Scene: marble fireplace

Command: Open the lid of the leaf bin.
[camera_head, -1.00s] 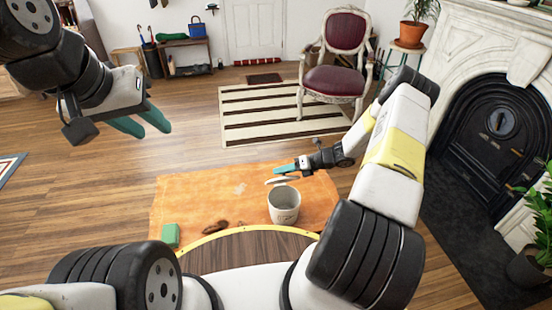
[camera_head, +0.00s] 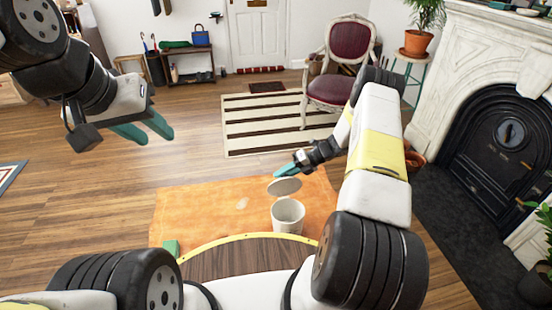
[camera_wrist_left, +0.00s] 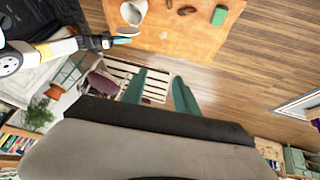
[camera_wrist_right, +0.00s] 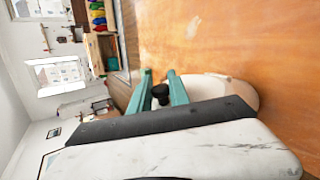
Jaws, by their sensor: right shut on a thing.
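The leaf bin (camera_head: 288,216), a pale grey bucket, stands upright on the orange mat with its mouth uncovered. My right gripper (camera_head: 284,171) is beyond the bin and above it, shut on the black knob (camera_wrist_right: 160,93) of the round lid. The pale lid (camera_head: 285,187) hangs tilted behind the bin rim, apart from it; it also shows in the right wrist view (camera_wrist_right: 237,90). My left gripper (camera_head: 150,130) is open and empty, high at the left, far from the bin. Its two teal fingers stand apart in the left wrist view (camera_wrist_left: 160,88).
The orange mat (camera_head: 200,212) lies on the wooden floor. A green block (camera_head: 171,246) is partly hidden at its near left; brown leaf-like pieces (camera_wrist_left: 187,10) lie nearby in the left wrist view. A fireplace (camera_head: 510,140) stands right, a chair (camera_head: 340,88) beyond. The left floor is open.

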